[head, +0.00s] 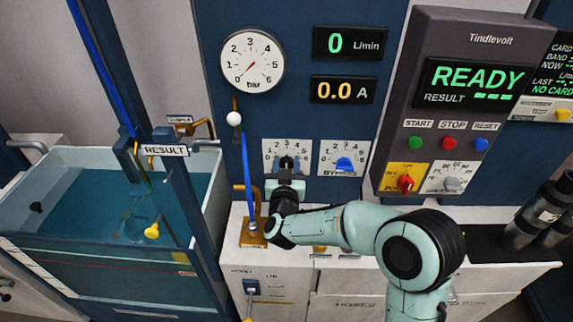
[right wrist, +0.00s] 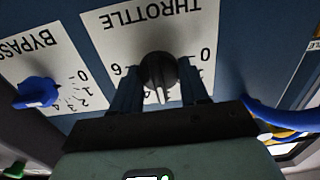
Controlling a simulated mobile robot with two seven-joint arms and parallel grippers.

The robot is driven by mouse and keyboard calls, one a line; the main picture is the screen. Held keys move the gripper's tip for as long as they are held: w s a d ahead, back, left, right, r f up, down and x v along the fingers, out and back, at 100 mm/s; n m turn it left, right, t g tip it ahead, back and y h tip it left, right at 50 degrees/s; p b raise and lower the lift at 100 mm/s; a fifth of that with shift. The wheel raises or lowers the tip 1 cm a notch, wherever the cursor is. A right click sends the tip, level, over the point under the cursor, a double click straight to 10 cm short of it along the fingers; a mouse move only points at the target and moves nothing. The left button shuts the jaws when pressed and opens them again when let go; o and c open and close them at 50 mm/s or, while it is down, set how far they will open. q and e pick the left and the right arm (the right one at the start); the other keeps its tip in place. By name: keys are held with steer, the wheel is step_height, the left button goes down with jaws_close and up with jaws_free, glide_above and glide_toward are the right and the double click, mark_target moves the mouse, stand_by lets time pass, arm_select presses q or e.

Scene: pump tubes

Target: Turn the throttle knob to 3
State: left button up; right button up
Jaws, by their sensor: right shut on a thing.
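The throttle knob (head: 287,162) is a dark knob on a white plate (head: 268,148) numbered 0 to 6, on the blue panel. My right gripper (head: 286,172) reaches it from below. In the right wrist view, the scene is upside down and the gripper's two fingers (right wrist: 160,88) are on either side of the dark knob (right wrist: 158,68), shut on it. The knob's ridge points down in that view, toward the middle of the scale. The numbers there are mostly hidden by the fingers. My left gripper is not in view.
A blue bypass knob (head: 344,164) sits just right of the throttle; it also shows in the right wrist view (right wrist: 36,92). The flow display (head: 348,43) reads 0 and the current display (head: 343,90) reads 0.0.

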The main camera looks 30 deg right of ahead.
steer(key=o, duration=1)
steer(key=shift+s, duration=0.1)
steer(key=b+v, duration=0.2)
steer(key=v, duration=1.1)
steer(key=shift+s, duration=0.15)
